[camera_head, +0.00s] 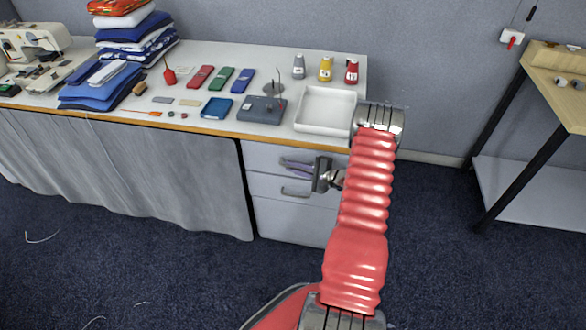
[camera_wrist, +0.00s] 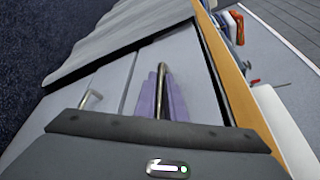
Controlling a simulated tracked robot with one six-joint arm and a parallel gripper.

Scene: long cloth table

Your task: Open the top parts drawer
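The top parts drawer (camera_head: 262,157) is the upper front in the grey unit under the table's right end; it looks flush with the unit. Its metal bar handle (camera_wrist: 162,88) lies between the two purple fingers of my gripper (camera_head: 298,167). In the wrist view my gripper (camera_wrist: 163,97) has one finger close on each side of the bar, with no clear gap, so it looks shut on the handle. The fingers partly hide the handle in the head view.
A lower drawer with its own handle (camera_head: 296,192) sits just below. The table edge (camera_head: 225,133) runs above the drawers, with a white tray (camera_head: 326,130) on top. A grey cloth (camera_head: 130,170) hangs to the left. The carpet in front is mostly clear.

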